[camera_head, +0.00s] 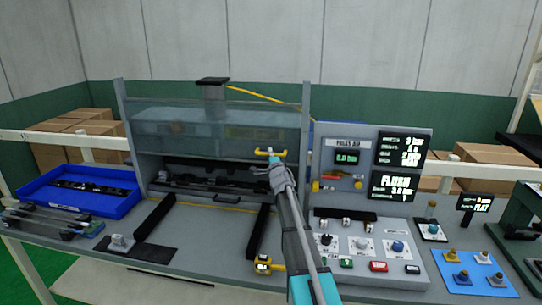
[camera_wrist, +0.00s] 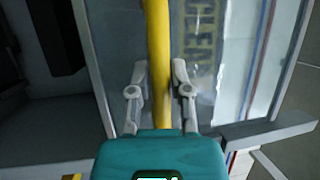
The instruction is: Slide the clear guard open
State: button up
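The clear guard (camera_head: 180,128) is a see-through panel across the upper front of the press, between two grey uprights. It is above the dark tooling, with a gap below its lower edge. Its yellow handle (camera_head: 267,152) is at the lower right of the panel. My gripper (camera_head: 274,166) is at this handle. In the wrist view the yellow handle bar (camera_wrist: 158,40) runs between the two grey fingers of my gripper (camera_wrist: 159,66). The fingertips lean in close against both sides of the bar and look shut on it. The clear panel (camera_wrist: 205,60) lies behind them.
A control panel (camera_head: 348,262) with knobs and buttons is right of my arm. A blue tray (camera_head: 60,202) with dark strips is at the left. Two black rails (camera_head: 155,220) (camera_head: 257,232) stick out in front of the press. Bare bench (camera_head: 205,237) lies between them.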

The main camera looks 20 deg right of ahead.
jog(key=o, duration=0.3)
jog(key=shift+f, duration=0.2)
